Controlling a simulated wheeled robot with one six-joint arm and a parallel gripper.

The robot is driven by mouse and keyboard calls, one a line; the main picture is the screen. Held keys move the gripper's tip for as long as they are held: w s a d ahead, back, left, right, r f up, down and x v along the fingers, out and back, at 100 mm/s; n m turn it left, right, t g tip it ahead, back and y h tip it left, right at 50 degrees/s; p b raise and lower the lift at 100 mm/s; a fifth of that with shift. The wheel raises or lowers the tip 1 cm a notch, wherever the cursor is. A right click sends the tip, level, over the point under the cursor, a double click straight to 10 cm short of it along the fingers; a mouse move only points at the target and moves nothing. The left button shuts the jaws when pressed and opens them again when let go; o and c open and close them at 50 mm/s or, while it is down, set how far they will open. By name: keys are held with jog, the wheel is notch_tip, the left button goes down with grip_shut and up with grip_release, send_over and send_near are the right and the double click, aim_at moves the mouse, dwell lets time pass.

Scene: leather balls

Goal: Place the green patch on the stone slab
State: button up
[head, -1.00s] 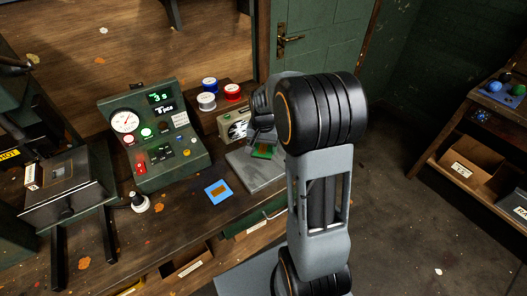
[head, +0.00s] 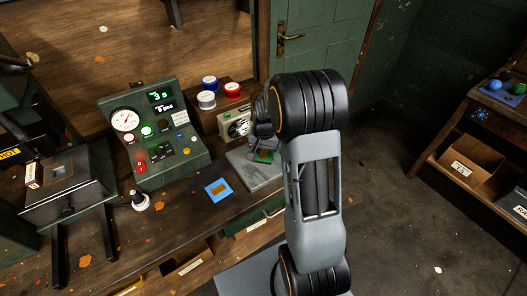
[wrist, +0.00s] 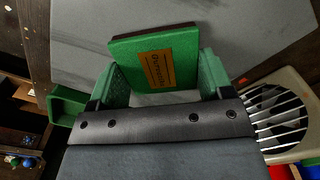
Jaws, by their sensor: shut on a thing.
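The green patch (head: 265,156) is a flat green square with an orange label, seen best in the wrist view (wrist: 155,62). My gripper (head: 263,146) is shut on it; the green fingers hold its two sides in the wrist view (wrist: 162,82). The grey stone slab (head: 262,180) lies on the workbench, and the patch is over it, near its back part. The slab also fills the top of the wrist view (wrist: 85,50). I cannot tell whether the patch touches the slab. My arm covers the slab's right side in the head view.
A blue patch (head: 218,190) lies on the bench left of the slab. A green console with a gauge (head: 125,120) stands farther left. A radio-like box with a grille (head: 236,125) and several spools (head: 207,100) stand behind the slab. The bench's front edge is close.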

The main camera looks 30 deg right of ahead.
aim_at(264, 153)
jog(key=o, duration=0.9)
notch_tip(264, 153, up, 11)
jog(key=shift+s+a+r+n+t, duration=0.7)
jog(key=shift+s+a+n, duration=0.8)
jog(key=shift+s, duration=1.25)
jog(key=shift+s+a+r+n+t, duration=0.7)
jog(key=shift+s+a+n, duration=0.4)
jog(key=shift+s+a, duration=1.2)
jog(key=shift+s+a+r+n+t, duration=0.7)
jog(key=shift+s+a+n, duration=0.55)
jog(key=shift+s, duration=1.95)
jog(key=shift+r, duration=0.1)
